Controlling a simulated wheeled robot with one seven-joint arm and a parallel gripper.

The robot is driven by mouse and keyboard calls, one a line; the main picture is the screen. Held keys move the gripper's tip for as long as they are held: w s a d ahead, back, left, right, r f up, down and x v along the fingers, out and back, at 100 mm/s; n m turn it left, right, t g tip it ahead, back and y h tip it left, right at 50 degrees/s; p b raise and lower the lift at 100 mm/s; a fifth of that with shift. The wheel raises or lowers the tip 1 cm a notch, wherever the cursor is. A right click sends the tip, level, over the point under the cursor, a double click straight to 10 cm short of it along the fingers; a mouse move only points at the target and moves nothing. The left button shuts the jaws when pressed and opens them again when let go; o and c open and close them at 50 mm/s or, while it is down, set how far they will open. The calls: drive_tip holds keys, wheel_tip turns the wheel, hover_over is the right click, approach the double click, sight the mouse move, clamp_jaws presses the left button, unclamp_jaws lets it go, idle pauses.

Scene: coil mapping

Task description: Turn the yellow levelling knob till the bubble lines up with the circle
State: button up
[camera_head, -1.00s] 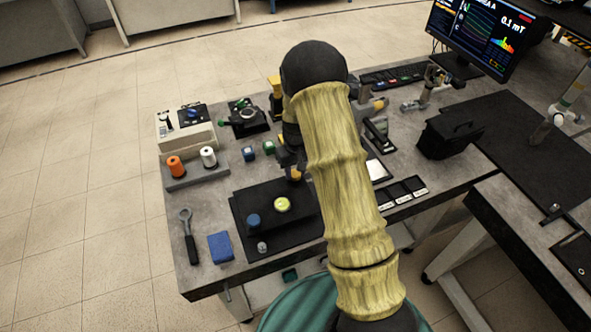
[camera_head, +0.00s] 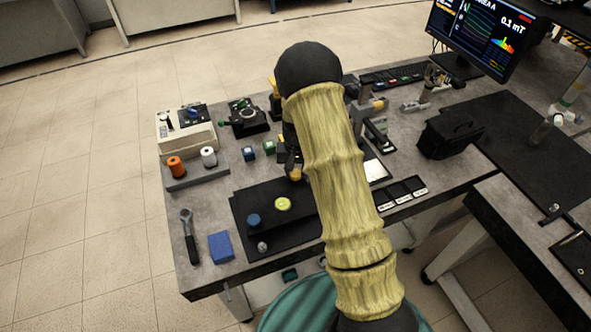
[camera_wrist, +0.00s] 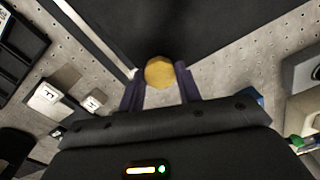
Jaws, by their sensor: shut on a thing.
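The yellow levelling knob (camera_head: 295,174) stands at the upper edge of the black levelling plate (camera_head: 245,213). In the wrist view the round yellow knob (camera_wrist: 160,72) sits between the two dark fingers of my gripper (camera_wrist: 161,88), which is shut on it. The knob's lower part is hidden. In the head view my arm hides most of the gripper. The bubble level is a yellow-green disc (camera_head: 283,204) on the plate. Its bubble and circle are too small to read. A dark blue knob (camera_head: 253,220) and a grey knob (camera_head: 262,246) are on the plate's left and front parts.
A wrench (camera_head: 188,235) and a blue block (camera_head: 221,247) lie left of the plate. Orange and white spools (camera_head: 208,157) stand behind on a grey holder. A black box (camera_head: 450,135) stands to the right. My arm covers the plate's right side.

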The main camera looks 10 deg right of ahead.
drive_tip(key=m, duration=0.3)
drive_tip(key=shift+m, duration=0.3)
drive_tip(key=m+p, duration=0.1)
drive_tip(key=m, duration=0.2)
drive_tip(key=shift+s+m, duration=0.1)
drive_tip(key=shift+m, duration=0.2)
drive_tip(key=m+p, duration=0.1)
drive_tip(key=m, duration=0.2)
drive_tip(key=shift+m, duration=0.4)
drive_tip(key=shift+s+f+m+p, duration=0.15)
drive_tip(key=shift+m+p, duration=0.4)
drive_tip(key=shift+m, duration=1.25)
drive_tip(key=o, duration=1)
drive_tip(key=shift+d, duration=0.1)
drive_tip(key=shift+w, duration=0.2)
